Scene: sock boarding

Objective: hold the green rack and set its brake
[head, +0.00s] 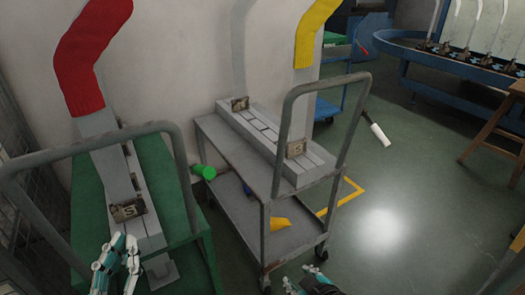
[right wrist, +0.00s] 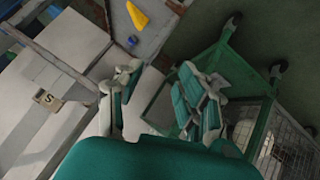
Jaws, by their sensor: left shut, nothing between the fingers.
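The green rack (head: 88,205) stands at the left in the head view, with a grey push handle (head: 160,128) over it and a grey sock board in a red sock (head: 85,60) on top. In the right wrist view its green frame (right wrist: 235,85) appears to show on dark casters (right wrist: 235,18). I cannot make out the brake. My left gripper (head: 119,243) is shut and empty, at the near part of the green rack; contact with it is unclear. My right gripper (head: 306,277) is at the bottom edge, away from the rack top. Its fingers (right wrist: 160,75) are apart with nothing between them.
A grey two-shelf cart (head: 228,158) stands right of the green rack, with a yellow-socked board (head: 316,25) behind its handle. A green cylinder (head: 204,172) is between them. Wire mesh (head: 25,120) borders the left. Open floor (head: 390,220) lies to the right.

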